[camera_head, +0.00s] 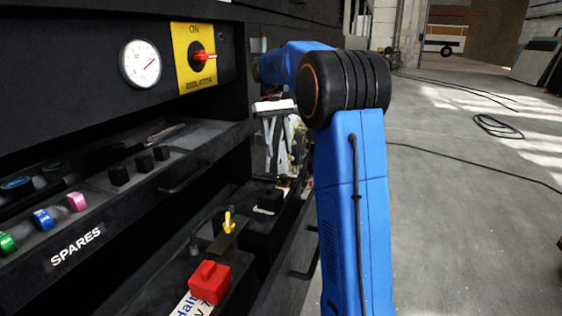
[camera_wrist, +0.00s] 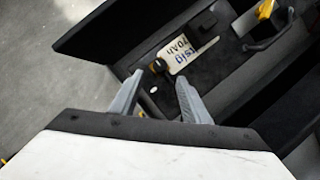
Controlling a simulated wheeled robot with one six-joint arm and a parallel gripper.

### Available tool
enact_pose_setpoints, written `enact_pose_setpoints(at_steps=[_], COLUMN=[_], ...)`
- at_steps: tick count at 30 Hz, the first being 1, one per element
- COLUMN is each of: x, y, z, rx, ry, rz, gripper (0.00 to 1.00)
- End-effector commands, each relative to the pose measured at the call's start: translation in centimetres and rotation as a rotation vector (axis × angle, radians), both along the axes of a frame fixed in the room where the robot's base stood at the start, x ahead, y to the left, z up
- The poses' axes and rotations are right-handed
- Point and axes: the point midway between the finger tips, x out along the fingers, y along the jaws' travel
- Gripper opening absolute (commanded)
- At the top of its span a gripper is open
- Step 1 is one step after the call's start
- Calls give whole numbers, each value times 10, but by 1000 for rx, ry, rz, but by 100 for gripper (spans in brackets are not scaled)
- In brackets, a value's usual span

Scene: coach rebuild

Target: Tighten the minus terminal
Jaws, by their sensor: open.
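A small dark round knob (camera_wrist: 160,66), which looks like the minus terminal, sits at the end of a white label (camera_wrist: 188,54) in the wrist view. My gripper (camera_wrist: 160,79) is open, with one grey finger to each side and the knob showing between and just beyond the tips. I cannot tell how far above it the tips are. In the head view my gripper (camera_head: 283,172) points down over the far part of the open tray; the knob is not clearly visible there. A red block (camera_head: 210,282) sits on the near battery, over its label.
At the left are a shelf marked SPARES (camera_head: 76,249), a round gauge (camera_head: 141,64) and a yellow isolator panel (camera_head: 195,57). The floor at right is open, with loose cables (camera_head: 497,126).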

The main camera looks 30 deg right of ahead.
Motion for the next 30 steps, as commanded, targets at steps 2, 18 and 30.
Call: enact_pose_setpoints(at_steps=[2,18,30], x=[6,16,16], y=[-1,-2,-2], z=[13,40,40], rx=[0,0,0], ry=[-2,1,0], rz=[0,0,0], gripper=[43,43,43])
